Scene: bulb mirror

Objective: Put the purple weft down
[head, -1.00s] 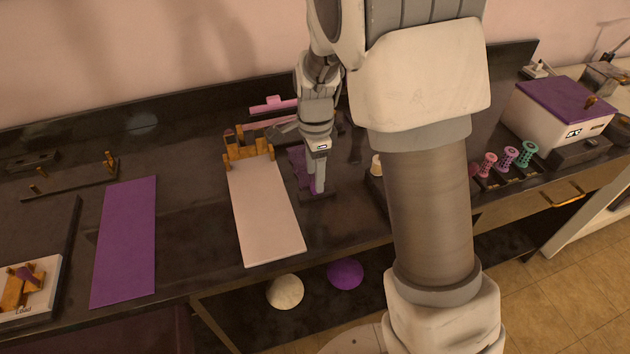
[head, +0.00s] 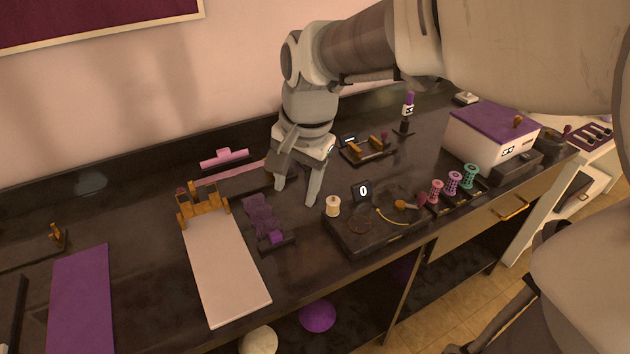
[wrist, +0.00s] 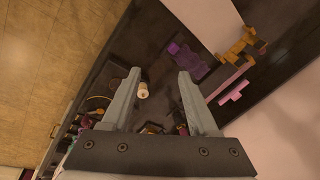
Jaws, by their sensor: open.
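The purple weft (head: 260,212) lies on the dark counter, its near end at a small dark holder (head: 277,243) with a purple block on it. I cannot tell whether weft and block are one piece. The weft also shows in the wrist view (wrist: 187,60), beyond the right finger. My gripper (head: 296,196) is open, with nothing between its fingers, just right of the weft and apart from it. In the wrist view the two fingers (wrist: 159,73) stand wide apart.
A pale board (head: 225,275) with a wooden frame (head: 203,203) lies to the left, then a purple mat (head: 80,300). A cream spool (head: 333,206) stands at a black tray (head: 375,240) on the right. Coloured spools (head: 454,182) and a purple-lidded box (head: 490,135) are farther right.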

